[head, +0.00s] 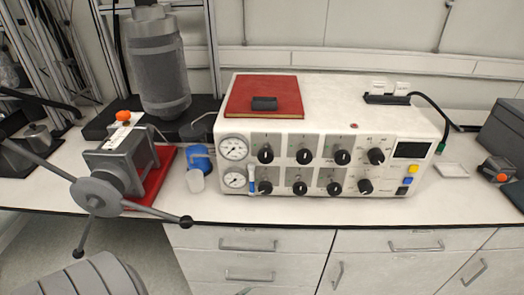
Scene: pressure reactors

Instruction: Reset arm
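Neither of my grippers shows in the head view. Neither arm can be made out for certain. The white control box (324,193) stands on the bench in the middle, with two round gauges (233,148) at its left and several black knobs (303,156) on its front. A tall grey metal reactor cylinder (158,75) stands upright at the back left. In front of it, a grey block device with a three-spoked handle (97,198) sits on a red mat (158,178).
A red pad (283,94) with a small black block (264,103) lies on the control box. A blue and white item (198,160) stands beside it. Dark boxes (502,130) stand at the right edge. A ridged grey form (90,278) fills the bottom left. Drawers line the bench front.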

